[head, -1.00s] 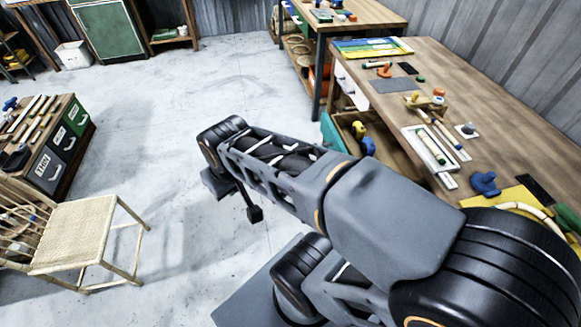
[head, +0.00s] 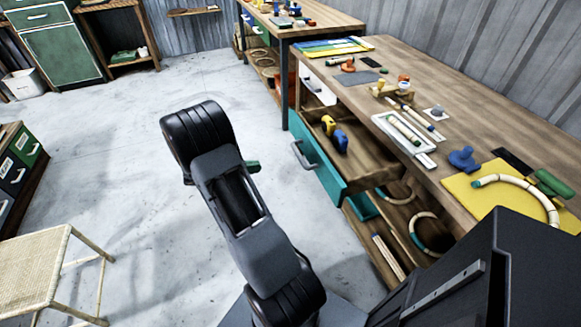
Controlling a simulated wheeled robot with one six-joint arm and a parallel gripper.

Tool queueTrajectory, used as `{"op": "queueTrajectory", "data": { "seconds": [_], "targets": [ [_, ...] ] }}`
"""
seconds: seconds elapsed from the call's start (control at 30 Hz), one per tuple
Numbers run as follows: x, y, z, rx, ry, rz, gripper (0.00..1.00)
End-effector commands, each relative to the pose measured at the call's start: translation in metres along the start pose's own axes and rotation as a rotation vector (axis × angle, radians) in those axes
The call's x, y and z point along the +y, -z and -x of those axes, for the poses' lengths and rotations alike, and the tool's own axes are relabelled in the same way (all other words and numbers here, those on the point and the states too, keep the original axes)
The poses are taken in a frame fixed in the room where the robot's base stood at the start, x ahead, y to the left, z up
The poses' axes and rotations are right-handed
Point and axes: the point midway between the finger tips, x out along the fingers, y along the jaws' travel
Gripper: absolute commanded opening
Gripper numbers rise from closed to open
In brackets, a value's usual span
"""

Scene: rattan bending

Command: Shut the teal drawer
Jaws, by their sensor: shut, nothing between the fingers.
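The teal drawer (head: 325,176) stands pulled out from the side of the long wooden workbench, with its front facing left towards the open floor. My gripper (head: 252,166) is mostly hidden behind my wrist. Only a small dark greenish tip shows, left of the drawer front, with a gap of floor between them in the picture. It looks shut and empty.
The workbench top (head: 440,85) holds a white tray (head: 405,132), a yellow mat (head: 490,190) and small tools. Rattan rings (head: 425,235) lie on the shelf below. The floor between is clear.

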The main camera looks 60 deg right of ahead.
Motion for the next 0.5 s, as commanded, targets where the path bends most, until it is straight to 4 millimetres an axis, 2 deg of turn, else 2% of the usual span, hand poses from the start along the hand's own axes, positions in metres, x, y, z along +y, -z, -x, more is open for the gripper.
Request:
{"op": "queueTrajectory", "data": {
  "seconds": [0.1,0.27,0.5],
  "targets": [
    [0.004,0.006,-0.011,-0.031,-0.005,0.027,0.00],
    [0.004,0.005,-0.034,-0.038,-0.004,0.031,0.00],
    [0.004,0.004,-0.080,-0.036,-0.004,0.030,0.00]
  ]
}}
